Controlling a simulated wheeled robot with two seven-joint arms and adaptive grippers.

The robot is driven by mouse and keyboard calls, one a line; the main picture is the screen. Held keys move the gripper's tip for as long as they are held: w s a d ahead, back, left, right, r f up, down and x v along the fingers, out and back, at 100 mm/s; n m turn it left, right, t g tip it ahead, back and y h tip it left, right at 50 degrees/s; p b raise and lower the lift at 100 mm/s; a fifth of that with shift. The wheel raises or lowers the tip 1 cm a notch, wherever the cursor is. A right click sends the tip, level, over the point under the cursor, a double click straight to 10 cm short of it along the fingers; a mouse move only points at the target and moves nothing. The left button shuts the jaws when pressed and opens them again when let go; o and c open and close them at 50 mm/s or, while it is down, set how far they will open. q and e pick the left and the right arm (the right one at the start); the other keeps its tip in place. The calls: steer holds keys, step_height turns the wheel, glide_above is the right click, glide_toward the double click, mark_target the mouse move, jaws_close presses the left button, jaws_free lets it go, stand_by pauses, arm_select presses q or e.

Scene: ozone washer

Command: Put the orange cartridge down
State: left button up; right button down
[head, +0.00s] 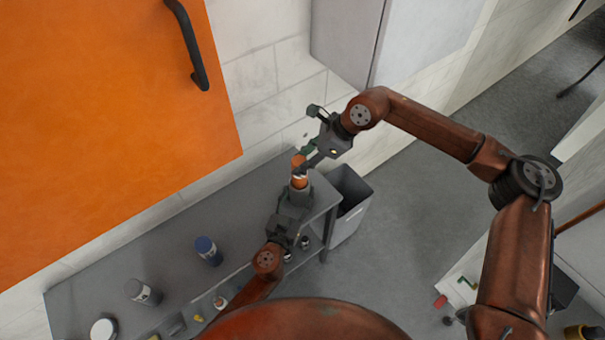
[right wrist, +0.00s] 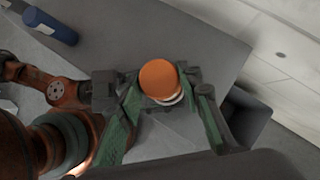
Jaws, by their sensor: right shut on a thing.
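The orange cartridge (head: 299,167) is upright above the right end of the grey table, between my two grippers. In the right wrist view its round orange top (right wrist: 159,78) shows with a white band below it. My right gripper (head: 304,154) comes in from the upper right and is shut on the cartridge; its green-padded fingers (right wrist: 168,92) stand on either side of it. My left gripper (head: 296,190) comes from below, right at the cartridge's lower part. Its fingers overlap the cartridge, and I cannot tell whether they are closed on it.
The grey table (head: 180,225) holds a blue canister (head: 208,251), a grey canister (head: 143,292) and a white-topped jar (head: 103,328). A grey bin (head: 349,222) stands past its right end. An orange door (head: 95,110) hangs over the left.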

step_height(320, 180, down, 6)
steer(key=shift+f, duration=0.1)
steer(key=c, duration=1.4)
jaws_free()
steer(key=v, duration=1.2)
arm_select(q)
steer(key=o, duration=1.4)
